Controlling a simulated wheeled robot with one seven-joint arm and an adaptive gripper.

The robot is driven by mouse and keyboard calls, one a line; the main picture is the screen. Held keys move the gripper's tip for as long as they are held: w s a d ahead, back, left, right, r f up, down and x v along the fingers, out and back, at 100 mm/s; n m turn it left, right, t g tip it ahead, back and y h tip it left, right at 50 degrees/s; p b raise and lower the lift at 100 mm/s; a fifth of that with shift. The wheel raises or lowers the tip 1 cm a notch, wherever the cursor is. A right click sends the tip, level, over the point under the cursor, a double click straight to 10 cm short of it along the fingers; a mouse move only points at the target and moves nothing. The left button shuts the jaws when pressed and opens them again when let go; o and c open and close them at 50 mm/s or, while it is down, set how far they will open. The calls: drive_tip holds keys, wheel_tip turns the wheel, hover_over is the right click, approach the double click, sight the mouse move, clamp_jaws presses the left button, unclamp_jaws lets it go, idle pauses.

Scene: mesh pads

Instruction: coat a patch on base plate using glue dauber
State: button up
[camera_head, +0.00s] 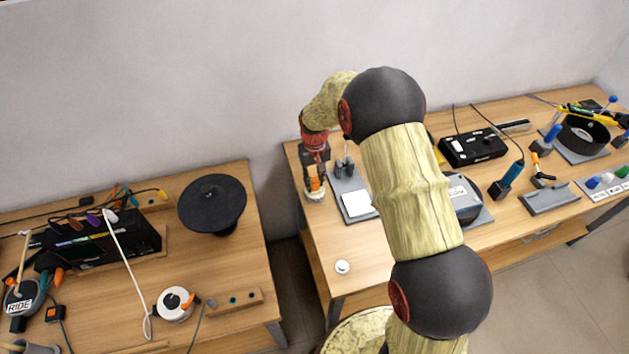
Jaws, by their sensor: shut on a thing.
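My gripper (315,172) is at the back left of the right-hand bench, pointing down. It is shut on the glue dauber (315,187), a small thing with an orange part and a pale lower end. My fingers hide part of it. The grey base plate (347,186) lies just right of my gripper, with a white square patch (357,204) on its front part. Small dark upright pieces stand at its back. The dauber is beside the plate, to its left. I cannot tell whether its lower end touches the bench.
My arm hides the middle of the right bench. A small white round piece (342,267) lies near the front edge. A black box (473,147) and a blue-handled tool (508,180) are farther right. A gap separates the left bench, which holds a black disc (212,203).

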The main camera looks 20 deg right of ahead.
sight(314, 179)
drive_tip(key=shift+r+p, duration=2.05)
drive_tip(key=shift+r, duration=1.45)
drive_tip(key=shift+f, duration=0.1)
